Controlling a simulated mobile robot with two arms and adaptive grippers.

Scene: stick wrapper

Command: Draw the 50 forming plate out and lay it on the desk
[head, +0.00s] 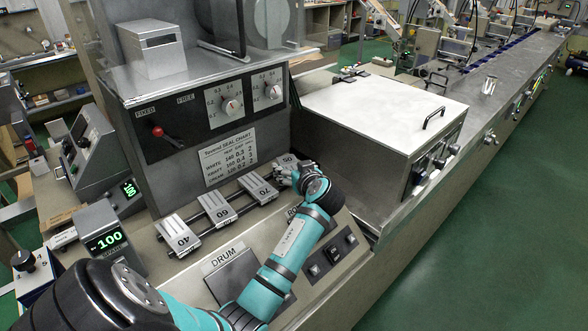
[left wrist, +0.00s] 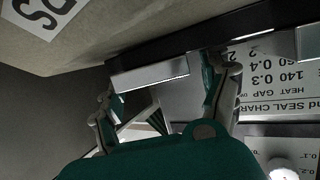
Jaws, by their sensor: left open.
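The 50 forming plate (head: 287,159) is the farthest of the numbered plates on the rail rack, at the foot of the grey machine panel. My left gripper (head: 297,176) is at its near right end and hides part of it. In the left wrist view a bright silver block (left wrist: 150,76), seemingly the plate's end, shows between the open fingers of the left gripper (left wrist: 163,100). Whether the fingers touch it I cannot tell. My right gripper is not in view. The desk surface meant by the task is not clearly identifiable.
Plates 70 (head: 263,190), 60 (head: 222,210) and 40 (head: 181,239) lie along the same rack. A steel box with a handle (head: 375,115) stands right of my gripper.

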